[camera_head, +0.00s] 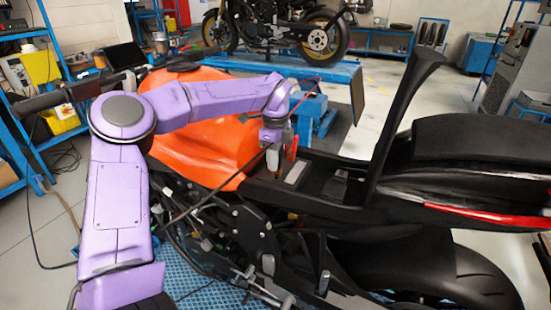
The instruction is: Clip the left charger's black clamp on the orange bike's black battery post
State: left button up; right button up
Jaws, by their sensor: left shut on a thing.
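The orange bike (205,125) stands in front of me with its seat area open behind the tank. My left gripper (275,172) points down at the front of this bay, just behind the tank. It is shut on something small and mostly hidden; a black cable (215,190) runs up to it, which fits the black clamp. A red clamp (291,148) with a thin red cable shows right beside the gripper. The black battery post cannot be made out, nor whether the held clamp touches it. My right gripper is out of view.
A raised black seat panel (400,110) stands right of the bay. Blue shelves (60,130) at the left hold boxed devices and yellow bins. Another motorcycle stands on a blue lift (285,68) behind. Cables hang at the left.

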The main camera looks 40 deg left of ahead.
pick_arm(q)
jog(key=shift+f+b, duration=0.55)
jog(key=shift+f, duration=0.1)
jog(key=o, duration=1.1)
jog(key=shift+c, duration=0.2)
jog(key=shift+r, duration=0.1)
notch_tip(320, 180, up, 11)
jog(key=shift+s+f+b, duration=0.1)
jog(key=shift+f+b, duration=0.1)
jog(key=shift+b, duration=0.25)
